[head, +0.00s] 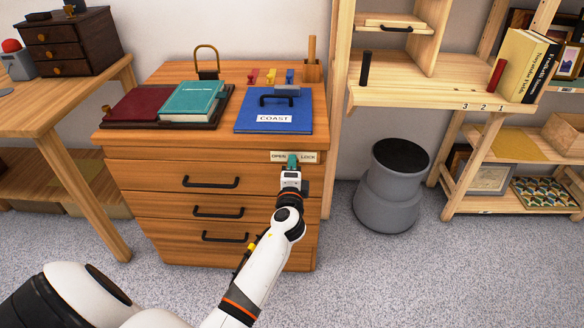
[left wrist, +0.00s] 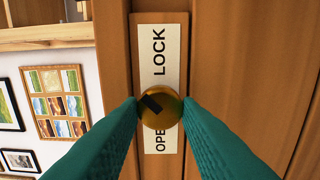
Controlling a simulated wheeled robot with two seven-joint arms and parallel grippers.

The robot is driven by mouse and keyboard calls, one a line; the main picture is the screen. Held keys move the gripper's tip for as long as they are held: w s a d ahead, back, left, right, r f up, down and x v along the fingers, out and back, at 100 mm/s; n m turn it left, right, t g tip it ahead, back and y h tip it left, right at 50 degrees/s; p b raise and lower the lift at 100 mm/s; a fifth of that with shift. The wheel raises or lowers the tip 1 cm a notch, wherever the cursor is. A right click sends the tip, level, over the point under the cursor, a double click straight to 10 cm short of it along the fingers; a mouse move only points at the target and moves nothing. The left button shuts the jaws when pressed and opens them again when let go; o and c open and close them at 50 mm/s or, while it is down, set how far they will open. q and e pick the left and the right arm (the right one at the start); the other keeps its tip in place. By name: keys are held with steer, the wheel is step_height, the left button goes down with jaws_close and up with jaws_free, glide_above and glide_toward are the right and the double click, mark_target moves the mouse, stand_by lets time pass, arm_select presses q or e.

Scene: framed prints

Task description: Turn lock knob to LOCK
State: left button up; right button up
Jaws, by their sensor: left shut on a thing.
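The lock knob (left wrist: 160,108) is a round brass knob on a white label plate, between the words OPEN and LOCK. Its dark mark slants toward the upper left in the left wrist view, where LOCK is above the knob and OPEN below. The label plate (head: 309,157) is at the top right of the wooden drawer cabinet (head: 150,170) in the head view. My left gripper (head: 292,163) has teal fingers shut on the knob from both sides, and hides the knob in the head view. My right gripper is not in view.
A blue COAST binder (head: 272,120), a teal book (head: 190,98) and a padlock (head: 207,60) rest on the cabinet top. A grey bin (head: 392,185) stands on the floor to the right.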

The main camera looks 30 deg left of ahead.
arm_select(q)
steer(key=o, duration=0.9)
steer(key=shift+o, duration=0.2)
steer(key=v, duration=1.2)
